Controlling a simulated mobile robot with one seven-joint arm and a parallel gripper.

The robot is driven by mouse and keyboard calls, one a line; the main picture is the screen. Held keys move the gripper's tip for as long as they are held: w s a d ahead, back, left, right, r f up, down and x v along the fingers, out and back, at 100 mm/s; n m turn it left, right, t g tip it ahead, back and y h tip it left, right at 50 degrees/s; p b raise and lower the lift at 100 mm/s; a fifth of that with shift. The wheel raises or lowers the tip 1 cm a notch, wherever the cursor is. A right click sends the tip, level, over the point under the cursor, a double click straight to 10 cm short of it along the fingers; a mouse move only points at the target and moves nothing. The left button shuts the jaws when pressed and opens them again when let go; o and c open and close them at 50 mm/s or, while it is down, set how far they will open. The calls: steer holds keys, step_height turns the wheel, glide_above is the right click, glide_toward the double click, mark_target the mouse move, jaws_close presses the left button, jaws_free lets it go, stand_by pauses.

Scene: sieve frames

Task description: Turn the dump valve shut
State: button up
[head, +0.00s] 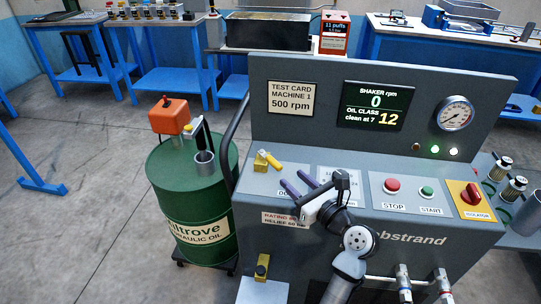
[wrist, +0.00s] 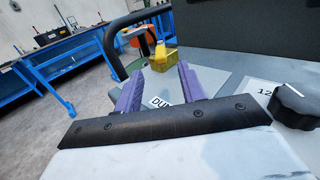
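The dump valve (head: 268,159) is a yellow handle on a pale plate at the left end of the machine's sloping panel. A label starting "DU" lies in front of it, partly hidden by my gripper. In the wrist view the yellow valve handle (wrist: 164,60) stands beyond and between my fingertips, not held. My gripper (head: 291,178) has two purple fingers, spread apart with nothing between them. It is to the right of the valve and a little nearer, pointing towards it. The wrist view also shows the open gripper (wrist: 158,76).
A black knob (wrist: 296,104) stands right of my gripper. STOP (head: 392,186) and START (head: 427,192) buttons and a red isolator switch (head: 471,194) are further right. A green oil drum (head: 185,185) and a black rail (head: 233,135) stand left of the panel.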

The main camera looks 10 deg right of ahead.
mark_target(270, 158)
steer(key=p+x, duration=0.1)
steer(key=x, duration=1)
steer(key=shift+w+a+p, duration=0.1)
steer(key=shift+w+p, duration=0.1)
steer(key=shift+p, duration=0.15)
steer(key=shift+c, duration=0.4)
jaws_close()
